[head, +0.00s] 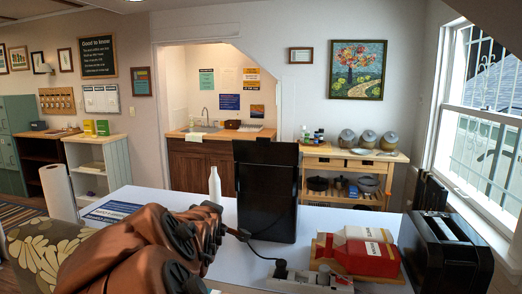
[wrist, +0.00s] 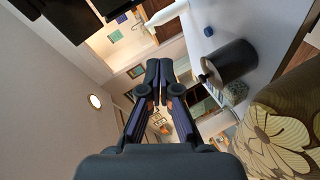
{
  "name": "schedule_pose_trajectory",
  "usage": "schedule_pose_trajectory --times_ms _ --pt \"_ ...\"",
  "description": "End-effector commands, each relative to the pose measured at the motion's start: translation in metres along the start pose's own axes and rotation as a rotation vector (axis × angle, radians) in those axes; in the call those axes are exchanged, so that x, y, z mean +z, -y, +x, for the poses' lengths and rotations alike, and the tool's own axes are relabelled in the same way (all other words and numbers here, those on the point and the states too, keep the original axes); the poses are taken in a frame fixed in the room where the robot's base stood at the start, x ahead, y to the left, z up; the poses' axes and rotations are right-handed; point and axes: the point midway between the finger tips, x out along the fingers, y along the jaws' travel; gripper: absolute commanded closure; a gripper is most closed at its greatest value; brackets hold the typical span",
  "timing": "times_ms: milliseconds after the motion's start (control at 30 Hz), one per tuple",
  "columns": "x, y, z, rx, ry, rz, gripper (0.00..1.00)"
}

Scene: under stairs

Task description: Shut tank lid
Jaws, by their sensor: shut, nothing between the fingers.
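No tank lid can be made out for certain. In the head view my brown arm covers the lower left, and the fingertips are not clear there.
A white bottle (head: 215,184) stands left of the black block. A power strip (head: 311,278) with a cable, a red and white package (head: 365,252) and a black toaster (head: 446,252) crowd the right of the white table (head: 333,217). A floral chair (head: 38,252) is at left.

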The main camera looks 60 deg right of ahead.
Motion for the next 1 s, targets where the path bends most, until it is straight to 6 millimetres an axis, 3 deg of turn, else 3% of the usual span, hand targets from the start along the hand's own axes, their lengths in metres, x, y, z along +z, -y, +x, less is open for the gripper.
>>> schedule_pose_trajectory --times_ms 100,200,300,567,1000 --pt "0.019 -0.062 0.015 0.211 0.049 -0.127 1.00" --pt "0.030 -0.103 0.018 0.354 0.094 -0.226 1.00" --pt "0.038 -0.131 0.016 0.452 0.134 -0.300 1.00" --pt "0.043 -0.157 0.016 0.535 0.172 -0.365 1.00" --pt "0.046 -0.184 0.061 0.530 0.171 -0.360 1.00"
